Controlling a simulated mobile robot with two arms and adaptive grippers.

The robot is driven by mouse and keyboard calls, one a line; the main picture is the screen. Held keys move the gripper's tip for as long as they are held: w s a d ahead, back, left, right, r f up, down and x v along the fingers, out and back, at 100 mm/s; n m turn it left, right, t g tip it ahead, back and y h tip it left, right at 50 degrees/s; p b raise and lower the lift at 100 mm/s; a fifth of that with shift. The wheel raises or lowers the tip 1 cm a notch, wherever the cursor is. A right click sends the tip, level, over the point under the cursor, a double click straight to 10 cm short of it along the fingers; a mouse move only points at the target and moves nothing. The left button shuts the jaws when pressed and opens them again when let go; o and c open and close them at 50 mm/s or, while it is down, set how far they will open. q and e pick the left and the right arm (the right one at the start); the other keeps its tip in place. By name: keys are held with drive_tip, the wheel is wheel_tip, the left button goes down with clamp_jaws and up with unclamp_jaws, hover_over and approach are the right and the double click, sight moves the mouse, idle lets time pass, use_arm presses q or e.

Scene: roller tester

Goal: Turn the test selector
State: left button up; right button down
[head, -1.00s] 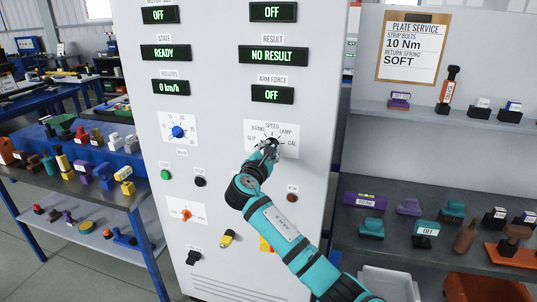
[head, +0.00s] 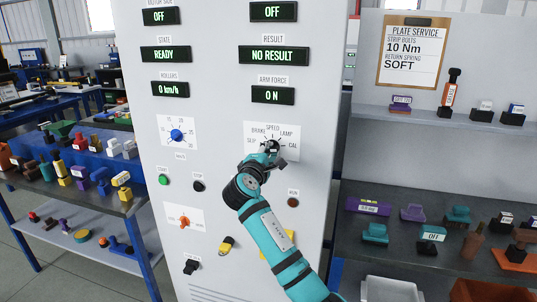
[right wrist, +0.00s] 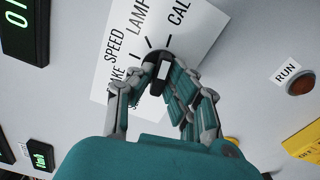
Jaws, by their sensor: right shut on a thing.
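The test selector is a dark knob (head: 272,146) on a white label plate (head: 289,131) marked SLIP, BRAKE, SPEED, LAMP and CAL, on the grey cabinet front. My right gripper (head: 269,154) reaches it from below and is shut on the knob. In the right wrist view, the teal-and-grey fingers (right wrist: 160,88) stand around the knob (right wrist: 160,72), which has a white mark. The fingers hide part of the plate, and I cannot tell which label the knob points at. My left gripper is not in view.
A blue knob (head: 177,135), green button (head: 163,180), black button (head: 198,186) and red RUN button (head: 293,202) are nearby. Loaded shelves flank the cabinet.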

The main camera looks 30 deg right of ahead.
drive_tip(key=shift+f, duration=0.15)
drive_tip(key=c, duration=1.3)
unclamp_jaws()
drive_tip(key=v, duration=1.2)
